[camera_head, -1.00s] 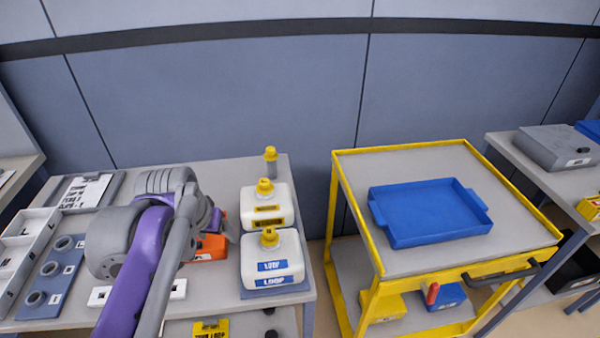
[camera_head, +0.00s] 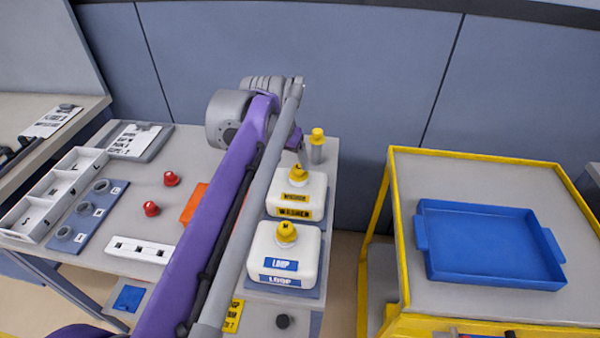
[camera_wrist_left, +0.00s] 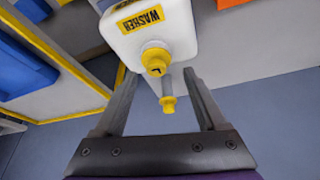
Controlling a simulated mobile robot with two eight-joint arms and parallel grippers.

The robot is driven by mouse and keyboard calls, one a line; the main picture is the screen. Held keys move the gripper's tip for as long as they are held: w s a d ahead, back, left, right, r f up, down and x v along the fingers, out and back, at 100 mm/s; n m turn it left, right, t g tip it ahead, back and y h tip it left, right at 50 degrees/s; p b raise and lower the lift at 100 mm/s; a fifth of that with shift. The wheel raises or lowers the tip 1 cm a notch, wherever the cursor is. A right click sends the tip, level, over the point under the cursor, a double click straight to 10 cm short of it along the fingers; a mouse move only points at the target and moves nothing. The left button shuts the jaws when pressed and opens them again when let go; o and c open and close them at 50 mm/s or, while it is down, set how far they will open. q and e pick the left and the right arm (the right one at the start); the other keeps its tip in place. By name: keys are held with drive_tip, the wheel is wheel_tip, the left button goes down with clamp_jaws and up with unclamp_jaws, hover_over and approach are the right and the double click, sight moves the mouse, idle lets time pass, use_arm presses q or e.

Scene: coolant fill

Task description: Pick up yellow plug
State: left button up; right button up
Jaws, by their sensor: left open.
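The yellow plug (camera_head: 317,136) stands upright on a grey cylinder at the back right corner of the left table. It also shows in the left wrist view (camera_wrist_left: 168,102), between the two fingers in the picture, beyond them. My left gripper (camera_head: 302,158) is mostly hidden by my arm in the head view, just left of the plug and behind the washer jug. In the left wrist view my left gripper (camera_wrist_left: 160,78) is open, its fingers wide apart with nothing held. My right gripper is not in view.
A white washer jug (camera_head: 300,191) with a yellow cap stands close in front of the plug, and a white loop jug (camera_head: 285,255) stands nearer. Red knobs (camera_head: 151,208) lie left of my arm. A yellow cart carries a blue tray (camera_head: 488,207) to the right.

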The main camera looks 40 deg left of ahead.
sight(298, 168)
use_arm(q)
drive_tip(key=x, duration=0.5)
drive_tip(key=shift+w+d+b, duration=0.2)
drive_tip(key=shift+w+b, duration=0.1)
drive_tip(key=shift+w, duration=0.15)
clamp_jaws()
